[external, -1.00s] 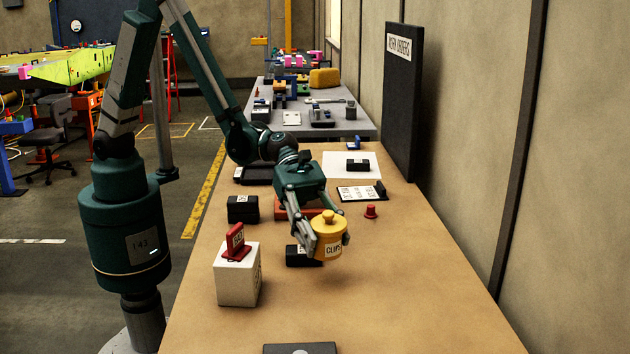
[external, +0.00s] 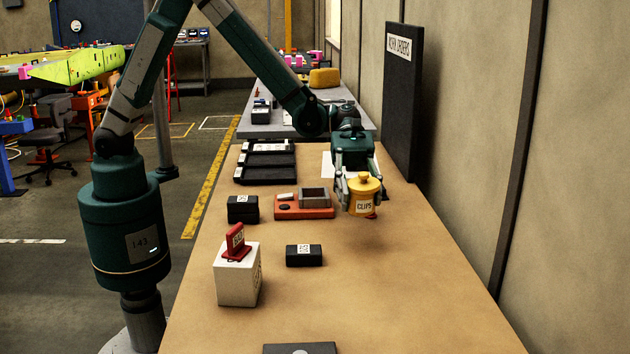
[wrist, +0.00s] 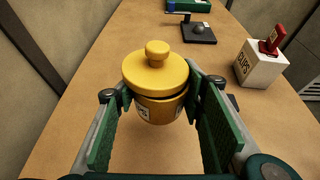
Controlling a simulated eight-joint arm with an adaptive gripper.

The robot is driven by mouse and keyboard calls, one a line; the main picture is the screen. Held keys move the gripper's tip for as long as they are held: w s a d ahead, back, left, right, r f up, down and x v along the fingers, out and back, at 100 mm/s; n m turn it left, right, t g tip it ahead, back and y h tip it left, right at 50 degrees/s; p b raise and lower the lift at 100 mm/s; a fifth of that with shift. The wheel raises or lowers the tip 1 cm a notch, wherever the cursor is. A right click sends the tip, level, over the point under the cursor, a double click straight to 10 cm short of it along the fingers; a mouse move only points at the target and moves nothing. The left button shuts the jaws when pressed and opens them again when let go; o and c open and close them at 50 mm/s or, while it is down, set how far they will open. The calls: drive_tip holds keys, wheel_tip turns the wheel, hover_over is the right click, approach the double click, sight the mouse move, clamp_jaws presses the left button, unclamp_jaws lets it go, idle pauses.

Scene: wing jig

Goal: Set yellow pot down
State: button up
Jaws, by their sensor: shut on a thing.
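The yellow pot (external: 364,198) is a small round jar with a knobbed lid and a white "CLIPS" label. My gripper (external: 362,190) is shut around its sides and holds it upright. In the wrist view the pot (wrist: 156,85) sits between the two green fingers. In the external view it looks to be above the table top (external: 400,280), on the right side.
A white box (external: 237,275) with a red tag stands at the front left. A small black box (external: 304,255) lies mid-table. An orange-red tray (external: 302,213), black box (external: 243,209) and black trays (external: 266,160) lie farther back. A black board (external: 402,110) stands at the wall. The front right is clear.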

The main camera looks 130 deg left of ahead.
drive_tip(key=shift+a, duration=0.15)
drive_tip(key=shift+f+b, duration=0.7)
drive_tip(key=shift+f, duration=2.4)
drive_tip(key=shift+f+b, duration=0.45)
drive_tip(key=shift+f, duration=1.4)
drive_tip(key=shift+f, duration=0.15)
drive_tip(key=o, duration=1.2)
drive_tip(key=shift+c, duration=0.2)
drive_tip(key=shift+r, duration=0.2)
drive_tip(key=p+v, duration=0.2)
drive_tip(key=v, duration=1)
drive_tip(key=shift+f, duration=0.15)
